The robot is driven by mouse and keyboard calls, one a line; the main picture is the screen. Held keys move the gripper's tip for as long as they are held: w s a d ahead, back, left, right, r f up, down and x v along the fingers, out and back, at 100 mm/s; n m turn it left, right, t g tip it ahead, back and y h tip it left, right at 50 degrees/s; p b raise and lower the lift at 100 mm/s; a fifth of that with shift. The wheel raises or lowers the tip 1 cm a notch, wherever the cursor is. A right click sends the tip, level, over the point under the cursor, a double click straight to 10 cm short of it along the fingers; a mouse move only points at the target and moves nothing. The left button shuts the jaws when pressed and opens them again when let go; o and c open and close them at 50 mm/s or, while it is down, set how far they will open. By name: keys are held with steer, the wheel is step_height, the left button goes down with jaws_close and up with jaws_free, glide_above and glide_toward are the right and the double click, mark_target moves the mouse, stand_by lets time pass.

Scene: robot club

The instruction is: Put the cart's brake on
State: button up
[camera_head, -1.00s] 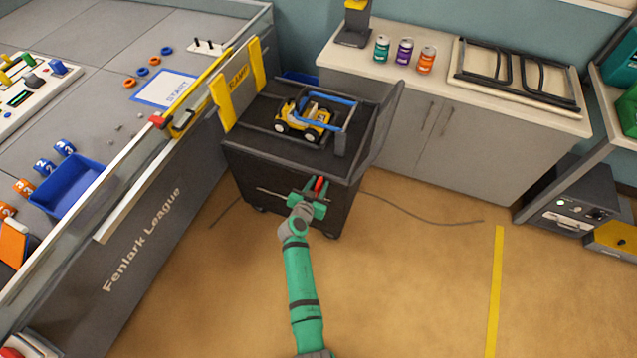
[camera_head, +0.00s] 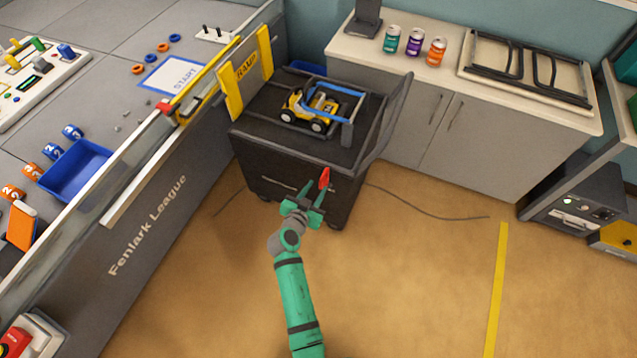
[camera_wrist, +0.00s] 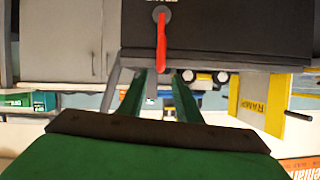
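The dark cart (camera_head: 275,172) stands beside the grey field table. A red lever (camera_head: 324,178) is on its near side; in the wrist view the red lever (camera_wrist: 161,42) hangs from a round grey pivot on the dark panel, its free end toward the fingers. Partly cut-off lettering shows beside the pivot. My gripper (camera_head: 312,193) is open just in front of that panel, a little below and left of the lever in the head view. In the wrist view my gripper's (camera_wrist: 160,88) two green fingers stand apart, either side of the lever's line. No grip on it shows.
A yellow toy truck (camera_head: 302,112) sits on the cart's top, with a yellow RAMP board (camera_head: 246,75) at its left. A grey cabinet (camera_head: 425,125) with several cans stands behind. A thin cable (camera_head: 430,212) lies on the floor.

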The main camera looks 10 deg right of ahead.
steer(key=shift+s+a+r, duration=0.15)
steer(key=shift+s+r, duration=0.05)
steer(key=shift+s, duration=0.2)
